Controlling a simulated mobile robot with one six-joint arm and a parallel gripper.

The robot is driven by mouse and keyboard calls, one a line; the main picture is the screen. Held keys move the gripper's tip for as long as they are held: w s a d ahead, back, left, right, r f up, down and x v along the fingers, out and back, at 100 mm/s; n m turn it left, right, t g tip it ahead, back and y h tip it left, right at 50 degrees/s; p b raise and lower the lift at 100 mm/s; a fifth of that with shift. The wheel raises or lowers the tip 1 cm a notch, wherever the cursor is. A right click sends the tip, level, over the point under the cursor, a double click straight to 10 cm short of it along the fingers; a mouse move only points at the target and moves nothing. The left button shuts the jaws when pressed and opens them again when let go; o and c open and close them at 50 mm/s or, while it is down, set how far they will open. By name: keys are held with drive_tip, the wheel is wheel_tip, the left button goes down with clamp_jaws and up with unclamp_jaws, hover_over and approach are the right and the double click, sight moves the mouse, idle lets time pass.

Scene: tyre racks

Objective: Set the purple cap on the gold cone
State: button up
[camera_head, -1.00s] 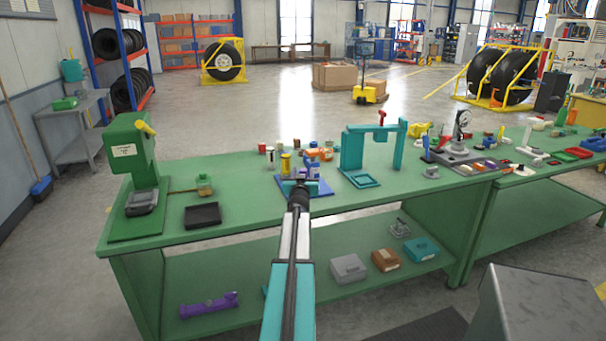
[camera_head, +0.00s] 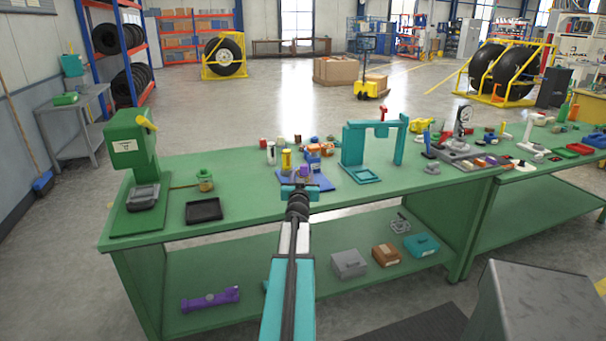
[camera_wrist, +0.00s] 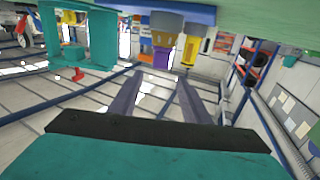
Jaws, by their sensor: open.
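My gripper (camera_head: 300,190) is over the near edge of the blue mat (camera_head: 322,184) on the green bench. In the wrist view, which looks upside down, its two fingers (camera_wrist: 159,82) are apart with nothing between them. A small purple piece (camera_wrist: 160,58), likely the cap, is ahead of the fingertips, apart from them. It appears against an orange-gold piece and a grey block; whether they touch is unclear. The purple piece also shows just behind my gripper in the head view (camera_head: 304,171). I cannot identify the gold cone for certain.
A yellow cylinder (camera_head: 286,161) and orange parts (camera_head: 313,155) crowd the mat area. A teal frame (camera_head: 354,146) stands to the right. A black tray (camera_head: 204,210) and green press (camera_head: 132,148) are left. The bench front between tray and mat is clear.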

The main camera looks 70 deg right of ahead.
drive_tip(key=shift+v, duration=2.4)
drive_tip(key=shift+s, duration=0.1)
